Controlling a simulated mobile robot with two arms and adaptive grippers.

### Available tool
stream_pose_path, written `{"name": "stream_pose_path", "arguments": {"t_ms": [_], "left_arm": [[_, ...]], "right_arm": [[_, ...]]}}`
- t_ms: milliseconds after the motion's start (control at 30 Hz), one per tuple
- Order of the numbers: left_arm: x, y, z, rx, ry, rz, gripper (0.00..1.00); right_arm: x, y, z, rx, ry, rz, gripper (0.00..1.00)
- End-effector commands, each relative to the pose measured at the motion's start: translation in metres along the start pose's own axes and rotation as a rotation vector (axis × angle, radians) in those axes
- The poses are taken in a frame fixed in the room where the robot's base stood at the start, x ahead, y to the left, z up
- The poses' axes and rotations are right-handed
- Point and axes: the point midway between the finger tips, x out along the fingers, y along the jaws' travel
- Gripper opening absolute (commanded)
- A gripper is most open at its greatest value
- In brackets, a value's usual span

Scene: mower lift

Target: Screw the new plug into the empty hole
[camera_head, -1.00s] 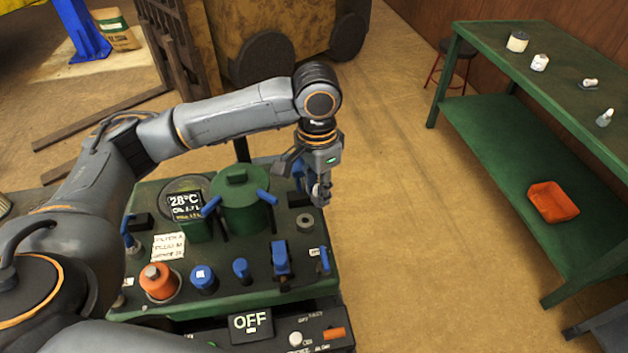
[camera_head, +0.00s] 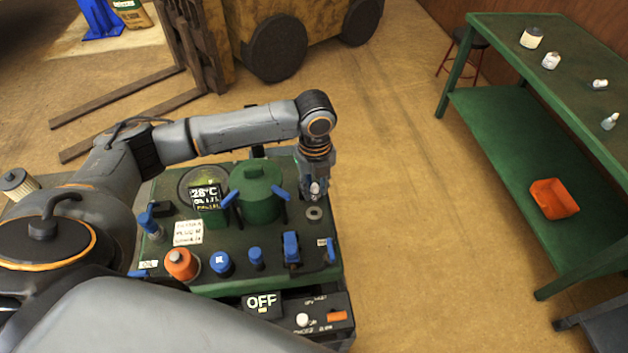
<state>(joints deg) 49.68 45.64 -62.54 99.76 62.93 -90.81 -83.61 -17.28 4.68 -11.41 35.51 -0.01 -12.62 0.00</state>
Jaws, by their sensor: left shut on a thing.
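My left gripper (camera_head: 316,186) points down over the right side of the green machine deck (camera_head: 222,262). It is shut on a small light-coloured plug (camera_head: 315,194), mostly hidden between the fingers. Just below it on the deck is a grey ring with a dark centre (camera_head: 314,214), which looks like the empty hole. The plug looks nearly above the ring, but I cannot tell whether they touch. My right gripper is not in view.
A green tank (camera_head: 258,195), a 28°C display (camera_head: 206,197), an orange cap (camera_head: 181,263) and several blue levers crowd the deck. An OFF panel (camera_head: 262,303) is in front. Floor between is clear.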

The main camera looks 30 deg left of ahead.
Motion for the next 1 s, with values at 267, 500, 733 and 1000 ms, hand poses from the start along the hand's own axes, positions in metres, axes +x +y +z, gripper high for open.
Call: {"name": "stream_pose_path", "arguments": {"t_ms": [267,500,733,1000], "left_arm": [[0.005,0.002,0.002,0.087,-0.002,0.002,0.0],[0.019,0.002,0.002,0.086,-0.003,0.002,0.0],[0.038,0.002,0.002,0.086,-0.003,0.001,0.0],[0.052,0.002,0.002,0.084,-0.001,0.003,0.0]], "right_arm": [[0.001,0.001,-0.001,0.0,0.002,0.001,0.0],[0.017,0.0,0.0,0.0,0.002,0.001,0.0],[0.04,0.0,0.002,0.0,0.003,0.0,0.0],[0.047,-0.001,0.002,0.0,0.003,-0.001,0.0]]}}
